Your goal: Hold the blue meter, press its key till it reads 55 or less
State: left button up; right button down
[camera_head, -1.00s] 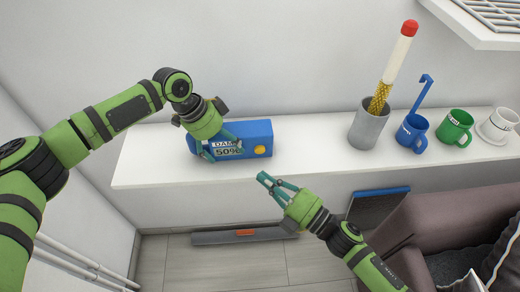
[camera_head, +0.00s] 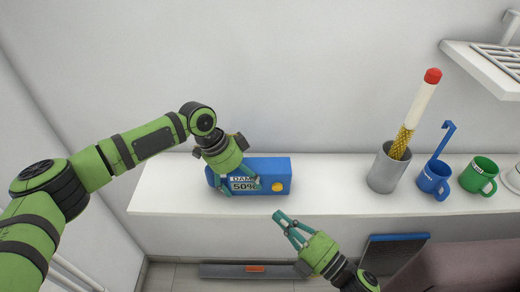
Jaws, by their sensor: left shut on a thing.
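The blue meter (camera_head: 268,167) lies on the white shelf, its front towards me. Its display (camera_head: 243,184) reads 50%, with a label starting "DAM" above, partly covered by a finger. The round yellow key (camera_head: 278,187) sits at the right of its front and is uncovered. My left gripper (camera_head: 237,190) is shut on the left part of the meter, coming from above and hiding some of it. My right gripper (camera_head: 279,216) is in front of the shelf, just below the key in the picture. Its teal fingertips are together, empty and apart from the meter.
On the white shelf (camera_head: 330,199) to the right stand a grey cup (camera_head: 386,174) with a tall red-tipped stick (camera_head: 420,105), a blue mug (camera_head: 434,179) and a green mug (camera_head: 479,176). A rack (camera_head: 487,67) juts out at upper right. A sofa (camera_head: 455,268) is at lower right.

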pick_arm(q)
jog(key=shift+s+a+f, duration=0.15)
jog(key=shift+f, duration=0.2)
jog(key=o, duration=0.9)
jog(key=shift+c, duration=0.2)
jog(key=shift+o, duration=0.9)
jog(key=shift+w, duration=0.2)
jog(key=shift+r, duration=0.1)
